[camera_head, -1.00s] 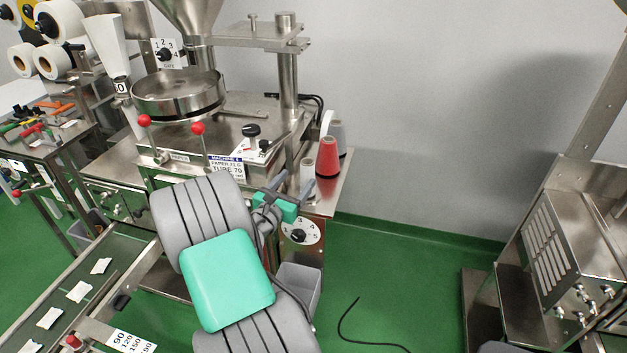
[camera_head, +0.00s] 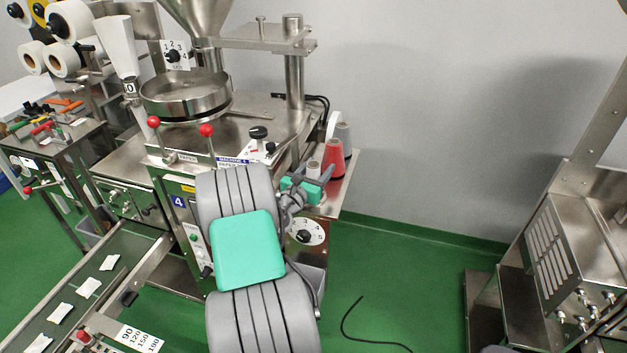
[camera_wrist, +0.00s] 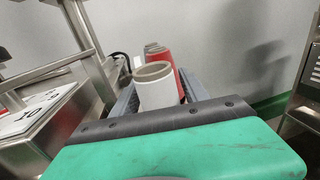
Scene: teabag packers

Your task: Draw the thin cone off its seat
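The thin cone, a pale white spool (camera_head: 313,168), stands on the steel side shelf of the machine, in front of the red cone (camera_head: 334,160). In the wrist view the thin cone (camera_wrist: 157,90) is large, its open round top facing me, with the red cone (camera_wrist: 181,82) behind it. My gripper (camera_head: 314,177) is open at the shelf. In the wrist view its grey fingers stand to the left and right of the thin cone. I cannot tell whether they touch it. The cone's base and its seat are hidden by my gripper.
A grey cone (camera_head: 343,138) and a white one stand behind the red cone. The machine's steel post (camera_head: 294,75) and table are close on the left. The wall is behind, and open green floor (camera_head: 400,270) lies to the right of the shelf.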

